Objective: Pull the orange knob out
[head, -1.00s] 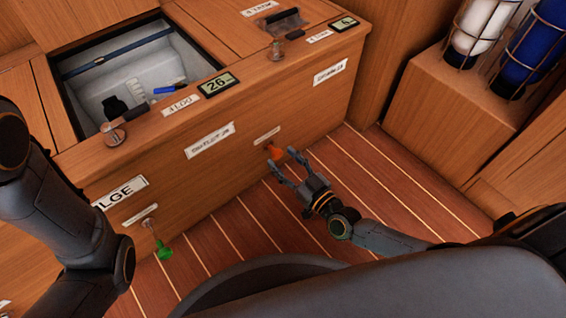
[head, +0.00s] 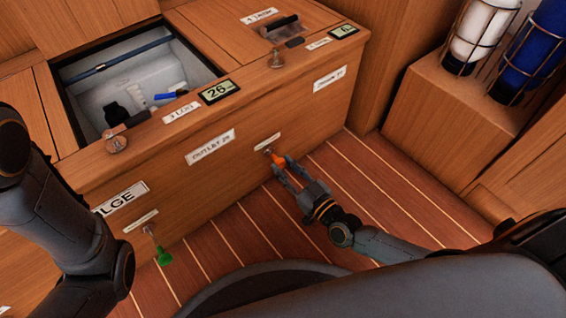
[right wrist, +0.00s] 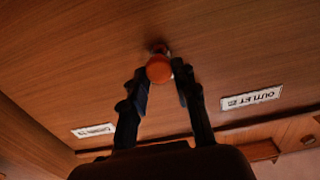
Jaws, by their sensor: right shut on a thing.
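The orange knob (head: 278,158) sits on the front face of the wooden locker, below a small label. In the right wrist view the orange knob (right wrist: 159,68) shows as a round ball on a short metal stem close to the wood panel. My right gripper (head: 284,166) has its fingers on either side of the knob and is shut on it. In the right wrist view the fingertips (right wrist: 160,75) flank the ball. My left arm comes in at the left edge of the head view, and its gripper is out of view.
A green knob (head: 164,257) hangs low on the locker front at the left. The open bin (head: 90,100) in the locker top holds small items. Caged white (head: 483,35) and blue (head: 541,45) cylinders stand at the upper right. The striped floor (head: 400,185) is clear.

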